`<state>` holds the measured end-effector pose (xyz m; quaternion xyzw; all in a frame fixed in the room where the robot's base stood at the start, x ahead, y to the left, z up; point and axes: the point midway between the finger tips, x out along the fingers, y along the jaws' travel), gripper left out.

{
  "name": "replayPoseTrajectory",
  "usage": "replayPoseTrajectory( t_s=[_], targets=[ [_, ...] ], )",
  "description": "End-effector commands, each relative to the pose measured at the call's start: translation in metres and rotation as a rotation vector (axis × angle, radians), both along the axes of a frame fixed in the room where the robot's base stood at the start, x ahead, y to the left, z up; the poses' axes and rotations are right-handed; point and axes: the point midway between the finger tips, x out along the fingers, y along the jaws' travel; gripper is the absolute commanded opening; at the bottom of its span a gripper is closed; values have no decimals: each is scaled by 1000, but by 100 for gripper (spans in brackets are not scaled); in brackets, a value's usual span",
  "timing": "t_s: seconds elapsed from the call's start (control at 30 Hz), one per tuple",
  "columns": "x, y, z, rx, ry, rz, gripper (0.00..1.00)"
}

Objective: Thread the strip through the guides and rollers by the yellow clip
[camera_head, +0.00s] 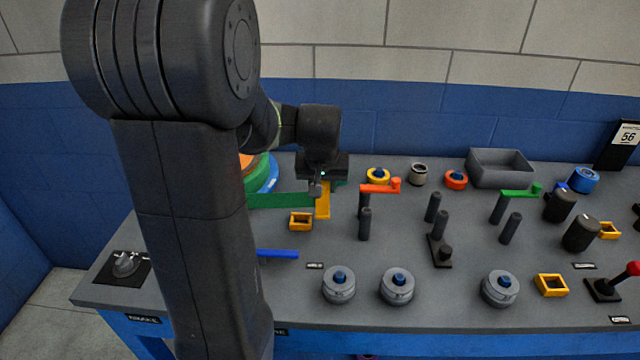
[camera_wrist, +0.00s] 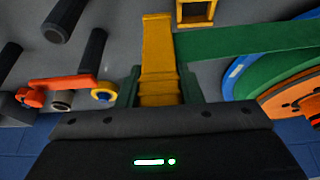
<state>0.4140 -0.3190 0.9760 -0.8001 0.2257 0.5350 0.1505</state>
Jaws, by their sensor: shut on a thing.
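My gripper (camera_head: 322,186) is shut on the yellow clip (camera_head: 323,205) near the back left of the panel. The clip (camera_wrist: 158,62) also shows between the jaws in the wrist view. The green strip (camera_head: 283,200) runs from the clip left to the spool (camera_head: 262,175), which is partly hidden behind my arm; the strip (camera_wrist: 250,38) also shows in the wrist view. A yellow square guide (camera_head: 301,221) stands just in front of the clip, apart from it. Other yellow guides are at the front right (camera_head: 551,285) and far right (camera_head: 609,230). Grey rollers (camera_head: 339,283), (camera_head: 397,285), (camera_head: 500,288) stand along the front.
Dark posts (camera_head: 365,224) stand mid-panel, with an orange lever (camera_head: 380,188) and a green lever (camera_head: 521,192) behind. A blue lever (camera_head: 278,254) is partly hidden by my arm. A grey bin (camera_head: 500,168) stands at the back. Large black cylinders (camera_head: 581,233) stand at right.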

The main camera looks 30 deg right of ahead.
Motion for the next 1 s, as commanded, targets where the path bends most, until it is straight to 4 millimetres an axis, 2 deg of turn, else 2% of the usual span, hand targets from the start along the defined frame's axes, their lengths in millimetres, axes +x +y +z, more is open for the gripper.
replayPoseTrajectory(
  t_s=[1.0],
  targets=[
    [-33,-54,1,0,-1,-3,7]
  ],
)
